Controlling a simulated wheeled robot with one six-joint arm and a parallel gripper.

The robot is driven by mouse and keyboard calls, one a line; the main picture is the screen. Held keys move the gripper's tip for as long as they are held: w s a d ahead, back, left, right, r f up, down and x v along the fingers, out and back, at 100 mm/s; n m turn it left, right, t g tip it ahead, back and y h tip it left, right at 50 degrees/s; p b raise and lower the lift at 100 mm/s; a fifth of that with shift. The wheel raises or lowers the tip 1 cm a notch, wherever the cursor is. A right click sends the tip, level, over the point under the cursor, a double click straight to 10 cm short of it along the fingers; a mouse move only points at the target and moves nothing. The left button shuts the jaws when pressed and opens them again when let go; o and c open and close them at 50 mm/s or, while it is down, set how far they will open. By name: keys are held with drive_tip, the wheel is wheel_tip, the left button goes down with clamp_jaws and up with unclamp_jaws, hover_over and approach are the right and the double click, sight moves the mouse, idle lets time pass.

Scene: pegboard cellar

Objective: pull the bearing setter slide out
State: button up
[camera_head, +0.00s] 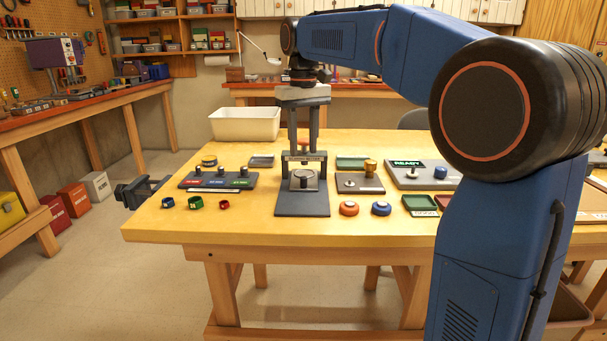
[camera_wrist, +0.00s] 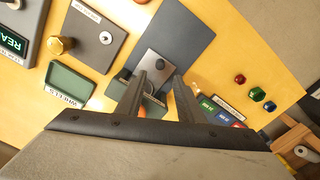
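The bearing setter stands mid-table; its dark base plate (camera_head: 302,204) also shows in the wrist view (camera_wrist: 178,38). A small grey slide (camera_head: 304,184) with a dark round piece on it lies at the setter's foot; it shows in the wrist view (camera_wrist: 152,66) just beyond my fingertips. A labelled crosspiece (camera_head: 304,157) and a small red-topped part stand behind it. My gripper (camera_head: 304,145) points down over the setter, its two fingers apart with nothing visibly clamped between them. In the wrist view my gripper (camera_wrist: 162,76) partly hides the setter's body; I cannot tell whether it touches.
Left stands a block with coloured labels (camera_head: 217,181) and small rings. Right are a brass-knobbed plate (camera_head: 360,184), a READY panel (camera_head: 420,175) and green trays. Orange (camera_head: 349,209) and blue (camera_head: 381,209) wheels lie front right. A cream bin (camera_head: 245,124) stands behind.

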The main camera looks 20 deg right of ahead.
wheel_tip(320, 180, down, 9)
drive_tip(key=shift+r, duration=0.1)
idle(0.3)
clamp_jaws()
